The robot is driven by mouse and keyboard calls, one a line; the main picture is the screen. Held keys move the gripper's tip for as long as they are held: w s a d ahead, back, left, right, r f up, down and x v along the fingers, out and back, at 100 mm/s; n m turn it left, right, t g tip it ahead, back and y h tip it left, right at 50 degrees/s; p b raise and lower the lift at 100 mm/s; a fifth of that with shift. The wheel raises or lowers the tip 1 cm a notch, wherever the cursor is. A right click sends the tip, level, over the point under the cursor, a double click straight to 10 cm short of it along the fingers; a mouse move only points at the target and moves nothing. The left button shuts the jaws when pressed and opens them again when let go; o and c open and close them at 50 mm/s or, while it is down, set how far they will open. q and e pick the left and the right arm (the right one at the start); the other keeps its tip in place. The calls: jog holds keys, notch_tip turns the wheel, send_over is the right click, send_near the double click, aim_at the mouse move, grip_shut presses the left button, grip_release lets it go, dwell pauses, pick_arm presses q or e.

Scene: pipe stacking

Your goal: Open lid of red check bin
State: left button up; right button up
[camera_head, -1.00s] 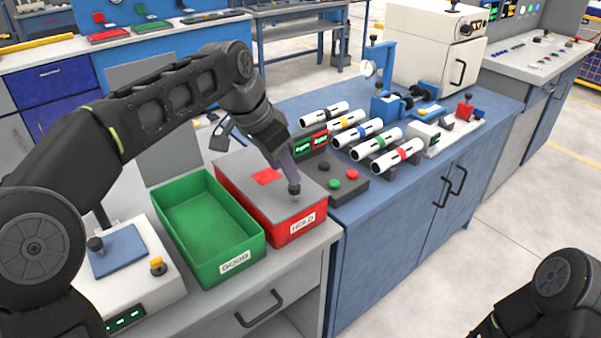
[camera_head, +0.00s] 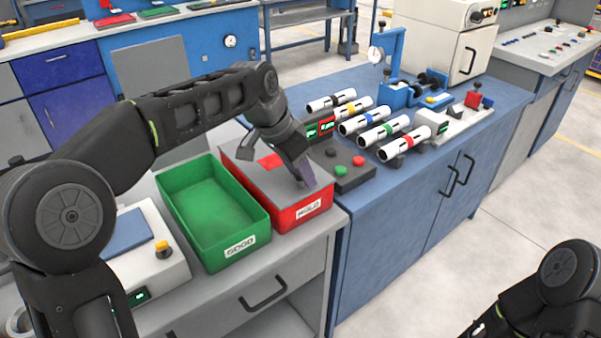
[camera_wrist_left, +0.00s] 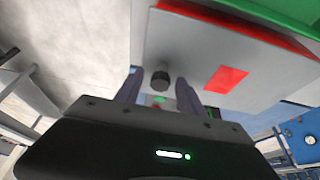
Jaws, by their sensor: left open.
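The red check bin (camera_head: 303,215), labelled HOLD, stands on the grey bench. Its grey lid (camera_head: 254,180) is closed and has a red patch on top. My left gripper (camera_head: 303,176) is over the front right part of the lid, with its fingers pointing down. It hides the lid's knob in the head view. In the left wrist view the dark knob (camera_wrist_left: 160,78) shows between the two spread fingers of my left gripper (camera_wrist_left: 159,84); I cannot tell if they touch it. Only part of my right arm shows, at the lower right; its gripper is out of view.
An open, empty green bin (camera_head: 240,250) stands close on the left. A button box (camera_head: 342,172) and several white pipes (camera_head: 405,143) with coloured bands are close on the right. A device with a yellow knob (camera_head: 162,249) is left of the green bin.

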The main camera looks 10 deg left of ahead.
pick_arm(q)
jog(key=shift+w+f, duration=0.1)
jog(key=shift+f, duration=0.25)
grip_shut()
dwell(0.3)
jog(key=shift+r, duration=0.1)
dwell(0.8)
